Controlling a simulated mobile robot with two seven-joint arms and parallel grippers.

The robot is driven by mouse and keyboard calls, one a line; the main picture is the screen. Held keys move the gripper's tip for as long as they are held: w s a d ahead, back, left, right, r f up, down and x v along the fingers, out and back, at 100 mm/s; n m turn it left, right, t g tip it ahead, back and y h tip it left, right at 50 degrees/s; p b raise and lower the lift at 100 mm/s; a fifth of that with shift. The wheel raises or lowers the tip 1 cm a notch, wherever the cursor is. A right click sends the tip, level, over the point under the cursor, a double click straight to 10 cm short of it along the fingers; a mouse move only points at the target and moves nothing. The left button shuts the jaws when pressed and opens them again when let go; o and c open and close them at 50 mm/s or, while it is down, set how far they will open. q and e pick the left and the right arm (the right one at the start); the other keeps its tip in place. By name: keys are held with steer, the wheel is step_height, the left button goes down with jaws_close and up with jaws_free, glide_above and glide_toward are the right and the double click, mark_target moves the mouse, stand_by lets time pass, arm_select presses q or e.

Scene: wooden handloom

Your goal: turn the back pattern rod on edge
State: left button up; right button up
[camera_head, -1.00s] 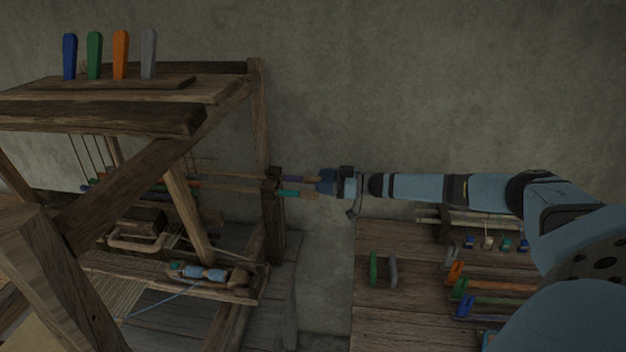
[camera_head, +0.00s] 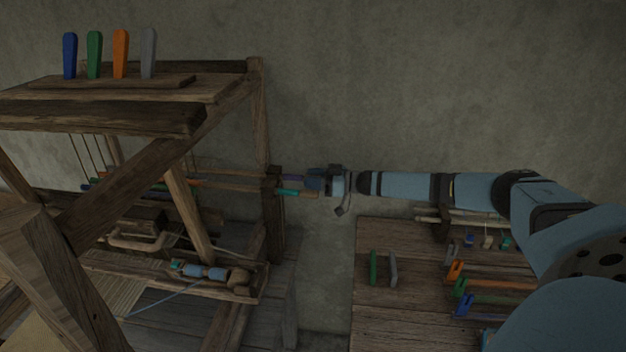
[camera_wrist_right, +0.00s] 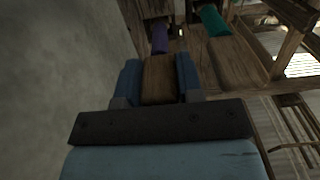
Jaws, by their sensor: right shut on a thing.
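The back pattern rod has a purple band (camera_head: 292,177) and a wooden end, and sticks out of the right side of the loom. My right gripper (camera_head: 313,180) is at its outer end. In the right wrist view the fingers (camera_wrist_right: 159,82) are shut on both sides of the wooden end (camera_wrist_right: 159,75), with the purple band just beyond. The fingers hide part of the end, and I cannot tell how far the rod is turned. The front rod with a teal band (camera_head: 288,192) runs beside it, apart from the fingers. My left gripper is not in view.
The loom post (camera_head: 274,215) stands close left of the gripper. Blue, green, orange and grey pegs stand on the loom's top board (camera_head: 110,82). A side table (camera_head: 400,235) at the lower right holds several coloured pieces. The wall is behind.

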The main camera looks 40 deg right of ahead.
steer(key=n+b, duration=0.1)
steer(key=n, duration=0.3)
steer(key=shift+f+n, duration=0.15)
steer(key=shift+n, duration=0.25)
steer(key=n+b, duration=0.2)
steer(key=n, duration=0.2)
steer(key=shift+n, duration=0.3)
steer(key=n+b, duration=0.1)
steer(key=n, duration=0.2)
steer(key=shift+n+b, duration=0.3)
steer(key=shift+b, duration=0.1)
steer(key=shift+n+b, duration=0.75)
steer(key=shift+n, duration=0.45)
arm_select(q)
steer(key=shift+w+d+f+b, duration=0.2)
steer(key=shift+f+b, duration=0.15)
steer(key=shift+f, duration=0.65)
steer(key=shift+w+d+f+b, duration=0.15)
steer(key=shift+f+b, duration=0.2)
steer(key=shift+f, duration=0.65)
arm_select(e)
steer(key=shift+n, duration=1.2)
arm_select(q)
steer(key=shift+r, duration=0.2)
